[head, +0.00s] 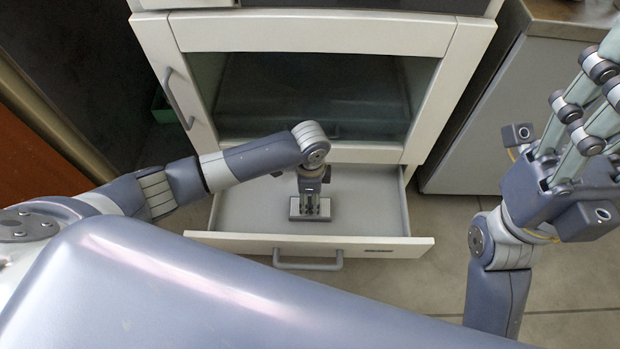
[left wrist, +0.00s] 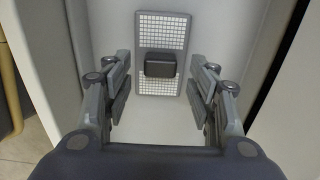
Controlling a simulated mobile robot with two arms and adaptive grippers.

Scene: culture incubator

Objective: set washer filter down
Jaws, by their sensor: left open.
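The washer filter (left wrist: 145,28) is a grey-framed plate with white mesh and a dark block-shaped handle (left wrist: 160,65) in its middle. In the head view the filter (head: 295,209) lies in the open drawer (head: 375,205), partly hidden by my left gripper. My left gripper (head: 313,207) points down into the drawer, over the filter. In the left wrist view its two fingers (left wrist: 162,100) are spread apart, with clear space between them and the handle. My right gripper (head: 592,110) is raised at the right, away from the drawer; its fingertips run out of the picture.
The drawer's front panel (head: 220,240) with its handle (head: 308,264) sticks out towards me. Above it is the cabinet with a closed glass door (head: 310,95). A grey cabinet (head: 505,110) stands to the right. The drawer floor right of the filter is bare.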

